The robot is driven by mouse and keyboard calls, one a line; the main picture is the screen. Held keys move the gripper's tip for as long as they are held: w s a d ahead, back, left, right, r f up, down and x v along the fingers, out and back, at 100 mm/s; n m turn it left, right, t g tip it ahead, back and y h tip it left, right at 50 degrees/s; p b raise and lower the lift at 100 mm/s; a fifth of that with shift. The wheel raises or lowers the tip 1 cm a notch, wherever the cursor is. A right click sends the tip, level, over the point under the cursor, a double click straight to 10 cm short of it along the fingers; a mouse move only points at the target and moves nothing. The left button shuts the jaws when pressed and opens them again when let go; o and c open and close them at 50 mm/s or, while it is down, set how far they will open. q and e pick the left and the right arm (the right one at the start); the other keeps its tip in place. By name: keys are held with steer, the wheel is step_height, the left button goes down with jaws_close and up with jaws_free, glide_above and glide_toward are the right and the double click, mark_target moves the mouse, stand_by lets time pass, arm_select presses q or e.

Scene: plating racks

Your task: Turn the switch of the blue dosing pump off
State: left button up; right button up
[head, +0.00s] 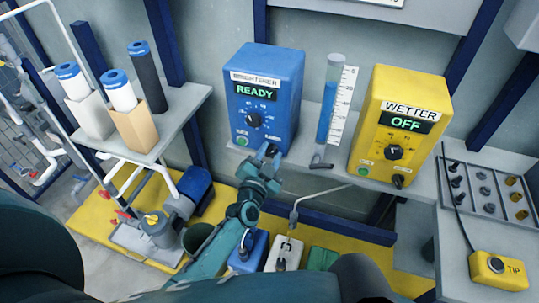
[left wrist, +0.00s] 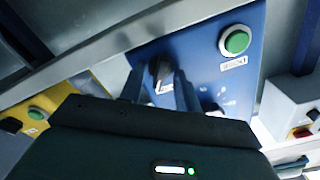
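The blue dosing pump (head: 265,75) stands on the shelf in the head view, and its display reads READY. Its black switch (left wrist: 160,72) shows in the left wrist view, low on the blue front beside the green button (left wrist: 235,42). My left gripper (head: 270,152) is at the lower right of the pump front and hides most of the switch in the head view. In the left wrist view its two fingers (left wrist: 158,88) stand apart, one on each side of the switch, with no clear contact visible. My right gripper is not in view.
A yellow pump (head: 405,90), its display reading OFF, stands to the right. A clear measuring cylinder (head: 327,105) stands between the pumps. White and brown filter holders (head: 138,120) are on the left shelf. A yellow TIP button box (head: 497,270) is at the right.

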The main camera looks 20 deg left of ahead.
arm_select(q)
steer(key=shift+c, duration=0.3)
jaws_close()
steer(key=n, duration=0.6)
steer(key=shift+a+n, duration=0.1)
steer(key=shift+n, duration=0.2)
steer(key=n, duration=0.3)
steer(key=shift+a+n, duration=0.1)
steer(key=shift+n, duration=0.2)
steer(key=shift+n+b, duration=0.3)
steer(key=shift+n, duration=1.6)
steer(key=shift+o, duration=0.3)
jaws_free()
